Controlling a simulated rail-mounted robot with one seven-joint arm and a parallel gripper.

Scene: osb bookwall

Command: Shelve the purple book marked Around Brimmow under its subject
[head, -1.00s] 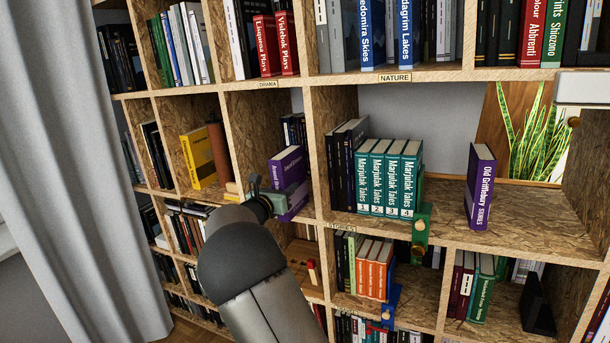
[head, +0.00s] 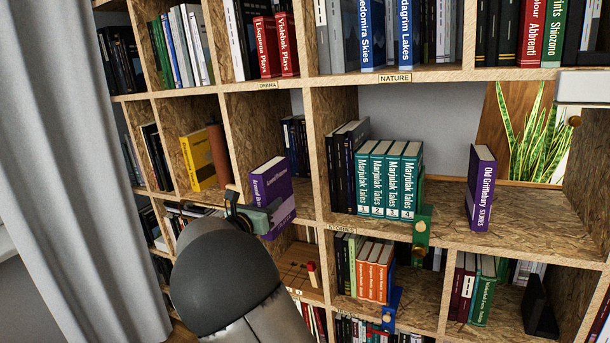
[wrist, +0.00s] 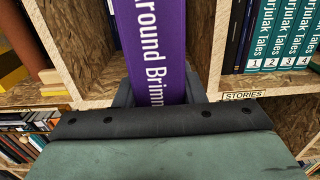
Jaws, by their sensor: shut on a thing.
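The purple book (head: 272,192) stands upright in my gripper (head: 262,217), in front of the shelf bay left of the STORIES bay. In the wrist view the purple book (wrist: 158,50) shows its spine, reading "round Brimm", between the two dark fingers of my gripper (wrist: 158,92). My gripper is shut on the lower part of the book. Subject labels show on the shelf edges: NATURE (head: 395,78), DRAMA (head: 268,85) and STORIES (head: 341,229). The label under the bay behind the book is hidden by my arm.
Teal Marjulak Tales books (head: 390,180) and a purple Old Griffebury book (head: 481,188) stand in the STORIES bay, with free room between them. A green bookend (head: 422,225) stands beside the teal books. An upright panel (head: 318,160) separates the bays. A grey curtain (head: 75,180) hangs left.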

